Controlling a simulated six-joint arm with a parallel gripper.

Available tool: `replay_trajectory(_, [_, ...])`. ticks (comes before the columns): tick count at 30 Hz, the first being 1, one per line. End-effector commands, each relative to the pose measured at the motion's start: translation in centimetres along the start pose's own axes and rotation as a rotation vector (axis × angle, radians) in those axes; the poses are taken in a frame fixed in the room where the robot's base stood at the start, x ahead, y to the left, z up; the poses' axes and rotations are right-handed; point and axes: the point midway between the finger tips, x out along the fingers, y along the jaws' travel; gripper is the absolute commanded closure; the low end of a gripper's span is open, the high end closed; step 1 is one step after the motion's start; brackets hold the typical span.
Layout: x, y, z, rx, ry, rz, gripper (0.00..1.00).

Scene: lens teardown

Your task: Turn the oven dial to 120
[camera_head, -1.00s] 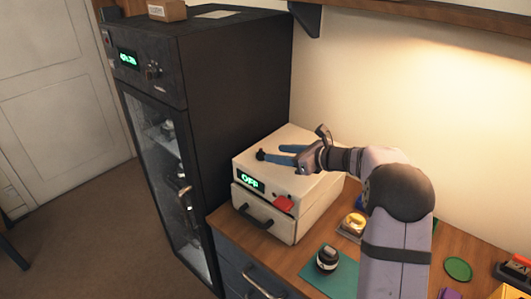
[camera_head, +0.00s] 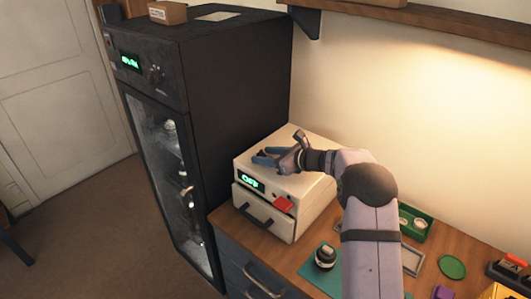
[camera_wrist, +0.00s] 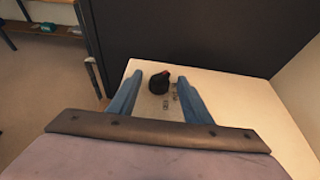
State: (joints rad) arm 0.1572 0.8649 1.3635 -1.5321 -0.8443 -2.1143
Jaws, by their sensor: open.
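The oven (camera_head: 282,222) is a cream box on the wooden counter. Its green display (camera_head: 250,181) reads OFF, and a red button (camera_head: 283,204) sits beside it. My gripper (camera_head: 261,156) is over the oven's top, with its blue fingers apart. In the wrist view, the black dial (camera_wrist: 160,82) stands on the pale oven top and appears between the open fingertips (camera_wrist: 159,77), with a gap on each side. Small markings lie beside the dial, too small to read. In the head view, my fingers hide most or all of the dial.
A tall black cabinet (camera_head: 240,95) with a glass door stands left of the oven. A shelf (camera_head: 440,22) runs above. On the counter are a green mat (camera_head: 312,262) with a black-and-white lens part (camera_head: 325,258), a green tray (camera_head: 428,222) and a green disc (camera_head: 452,267).

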Motion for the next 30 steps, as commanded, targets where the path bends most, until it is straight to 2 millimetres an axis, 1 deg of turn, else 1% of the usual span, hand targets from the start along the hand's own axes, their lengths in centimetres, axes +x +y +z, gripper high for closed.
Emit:
replay_trajectory(9, [0.31,0.02,-0.01,0.000,0.000,0.000,0.55])
replay_trajectory(10, [0.31,0.01,-0.01,0.000,0.000,0.000,0.58])
replay_trajectory(11, [0.30,0.01,-0.01,0.000,0.000,0.000,0.65])
replay_trajectory(12, [0.30,0.02,-0.01,0.000,0.000,0.000,0.74])
replay_trajectory(15, [0.29,0.02,-0.01,0.000,0.000,0.000,0.97])
replay_trajectory(24, [0.39,0.06,-0.10,0.004,-0.001,-0.012,0.96])
replay_trajectory(30, [0.57,0.11,-0.25,0.022,-0.003,-0.062,0.96])
